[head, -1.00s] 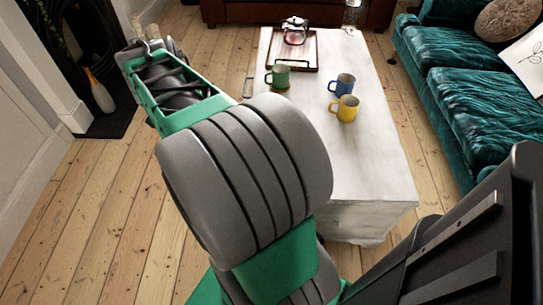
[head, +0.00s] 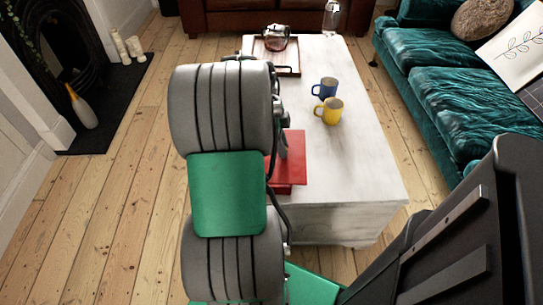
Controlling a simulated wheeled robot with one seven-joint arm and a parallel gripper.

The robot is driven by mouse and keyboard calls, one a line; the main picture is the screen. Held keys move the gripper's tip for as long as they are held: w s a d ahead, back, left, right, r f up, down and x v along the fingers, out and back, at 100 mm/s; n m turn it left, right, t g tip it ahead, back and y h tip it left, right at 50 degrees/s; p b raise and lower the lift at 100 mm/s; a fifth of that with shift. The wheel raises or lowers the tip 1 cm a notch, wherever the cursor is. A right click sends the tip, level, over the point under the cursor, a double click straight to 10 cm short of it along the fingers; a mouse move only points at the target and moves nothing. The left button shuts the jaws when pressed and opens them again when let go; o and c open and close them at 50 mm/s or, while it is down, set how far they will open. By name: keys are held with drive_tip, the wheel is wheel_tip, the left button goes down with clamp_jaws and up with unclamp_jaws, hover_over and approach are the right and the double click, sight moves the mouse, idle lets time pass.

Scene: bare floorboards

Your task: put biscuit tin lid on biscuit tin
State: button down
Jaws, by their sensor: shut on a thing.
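A flat red piece (head: 294,165), apparently the biscuit tin lid, shows beside my arm at the left side of the white table. A darker red part shows just below its front edge; it may be the biscuit tin, mostly hidden. I cannot tell whether the two touch. My gripper (head: 282,143) is mostly hidden behind my own arm links; a grey part of it reaches down to the red piece. It is shut on the lid, though the contact itself is hard to see.
On the white table (head: 345,180) stand a yellow mug (head: 329,112), a blue mug (head: 325,89) and a wooden tray (head: 287,69) with a glass teapot (head: 276,38). A teal sofa (head: 440,95) is at right. The table's right front is clear.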

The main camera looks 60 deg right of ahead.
drive_tip(key=shift+w+d+f+b, duration=0.4)
drive_tip(key=shift+w+d+f, duration=0.35)
drive_tip(key=shift+f, duration=0.8)
drive_tip(key=shift+w+d+f+b, duration=0.4)
drive_tip(key=shift+w+f, duration=0.5)
drive_tip(key=shift+f, duration=0.7)
drive_tip(key=shift+w+d+f+b, duration=0.4)
drive_tip(key=shift+w+d+f, duration=0.35)
drive_tip(key=shift+f, duration=0.8)
drive_tip(key=shift+w+a, duration=0.1)
drive_tip(key=shift+a, duration=0.1)
drive_tip(key=shift+f, duration=0.15)
drive_tip(key=c, duration=1.2)
unclamp_jaws()
drive_tip(key=shift+c, duration=0.2)
